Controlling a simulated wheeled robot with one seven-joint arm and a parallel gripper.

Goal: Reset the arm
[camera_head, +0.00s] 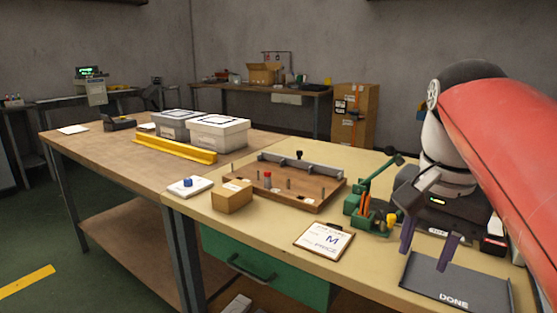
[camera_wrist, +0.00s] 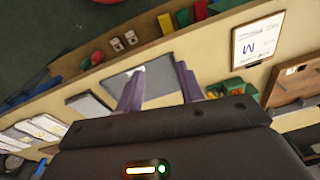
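My gripper (camera_head: 427,245) is at the right of the head view, hanging above the back edge of the dark mat marked DONE (camera_head: 465,290). Its two purple fingers stand apart with nothing between them. In the wrist view my gripper (camera_wrist: 158,88) also shows spread, empty fingers, with the grey mat (camera_wrist: 152,82) beyond them. My red and white arm comes in from the right and covers the bench's far right. I cannot tell whether the fingertips touch the mat.
White bins (camera_head: 219,133) and a yellow bar (camera_head: 175,149) are farther left. The front bench strip beside the clipboard is clear.

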